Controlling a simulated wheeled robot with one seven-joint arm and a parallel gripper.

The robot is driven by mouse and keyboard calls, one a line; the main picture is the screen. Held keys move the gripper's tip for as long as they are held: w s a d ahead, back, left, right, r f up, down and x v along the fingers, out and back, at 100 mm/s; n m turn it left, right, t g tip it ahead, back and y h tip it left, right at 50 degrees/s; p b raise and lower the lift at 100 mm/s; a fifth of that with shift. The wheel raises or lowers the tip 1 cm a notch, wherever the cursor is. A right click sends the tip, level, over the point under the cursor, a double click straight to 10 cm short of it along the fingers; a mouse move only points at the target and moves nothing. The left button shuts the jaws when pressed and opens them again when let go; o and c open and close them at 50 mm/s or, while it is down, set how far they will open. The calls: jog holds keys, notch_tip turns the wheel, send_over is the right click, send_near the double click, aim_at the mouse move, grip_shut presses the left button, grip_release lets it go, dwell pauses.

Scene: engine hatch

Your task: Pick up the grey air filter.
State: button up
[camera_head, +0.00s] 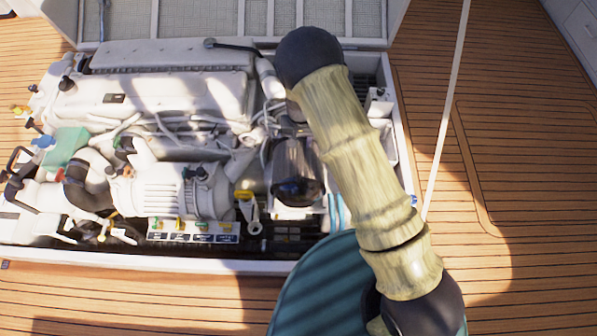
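A dark grey, rounded, shiny part (297,172) sits at the right end of the engine, just left of my arm. It may be the grey air filter, but I cannot tell for sure. My arm reaches up from the lower right to a black joint above the engine's right side, and the part beyond that joint is mostly hidden behind it. My gripper is not visible, so I cannot tell where its fingers are relative to the grey part.
The white engine (160,95) with hoses and pipes fills the open hatch. A raised hatch lid (225,18) stands behind. The hatch rim (120,262) borders the front. A thin pale pole (447,110) rises at the right. The wooden deck (530,170) is clear on the right.

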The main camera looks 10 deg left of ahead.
aim_at(298, 151)
jog(key=f, duration=0.2)
jog(key=s+f, duration=0.1)
jog(key=f, duration=0.1)
jog(key=shift+s+a+f, duration=0.15)
jog(key=shift+f, duration=0.45)
grip_shut()
jog(key=shift+r, duration=0.1)
dwell(1.2)
